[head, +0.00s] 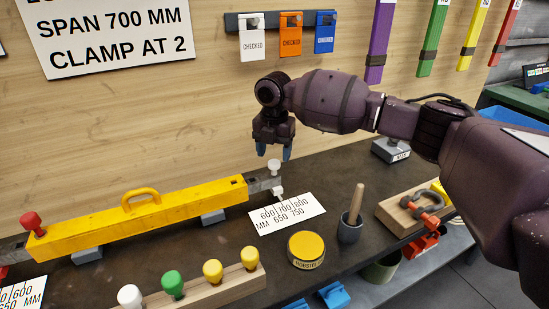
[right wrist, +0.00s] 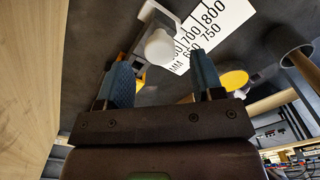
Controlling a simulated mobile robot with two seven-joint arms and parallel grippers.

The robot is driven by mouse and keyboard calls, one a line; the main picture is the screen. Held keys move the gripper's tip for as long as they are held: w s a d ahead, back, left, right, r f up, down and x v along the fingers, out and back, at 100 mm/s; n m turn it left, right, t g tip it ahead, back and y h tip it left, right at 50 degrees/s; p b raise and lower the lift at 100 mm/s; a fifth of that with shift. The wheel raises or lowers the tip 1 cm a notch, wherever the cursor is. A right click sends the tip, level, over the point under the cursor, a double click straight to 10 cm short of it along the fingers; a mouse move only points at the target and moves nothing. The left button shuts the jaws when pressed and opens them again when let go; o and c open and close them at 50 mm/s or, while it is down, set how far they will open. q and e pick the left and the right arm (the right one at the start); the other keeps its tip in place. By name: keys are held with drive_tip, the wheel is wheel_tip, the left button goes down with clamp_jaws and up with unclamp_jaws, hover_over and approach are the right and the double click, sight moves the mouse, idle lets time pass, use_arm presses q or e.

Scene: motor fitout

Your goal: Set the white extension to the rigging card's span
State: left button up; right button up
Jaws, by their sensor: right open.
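The yellow spreader beam (head: 140,215) lies on the bench. A grey extension (head: 262,184) with a white knob (head: 274,166) and a small white pointer (head: 278,193) sticks out of its right end. The scale card (head: 290,213) beside it reads 600 to 800 MM; I cannot tell the exact pointer reading. The rigging card (head: 110,35) reads SPAN 700 MM, CLAMP AT 2. My right gripper (head: 273,152) is open, fingers down, just above the white knob. In the right wrist view the knob (right wrist: 160,47) shows beyond and between the fingertips. My left gripper is out of view.
A red knob (head: 32,222) stands at the beam's left end. A rack with white, green and yellow knobs (head: 172,285), a yellow-topped tin (head: 306,248), a grey pot (head: 350,228) and a wooden block with a shackle (head: 412,208) stand nearby.

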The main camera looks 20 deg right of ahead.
wheel_tip(320, 180, up, 8)
drive_tip(key=shift+p, duration=0.35)
drive_tip(key=shift+s, duration=0.1)
idle(0.3)
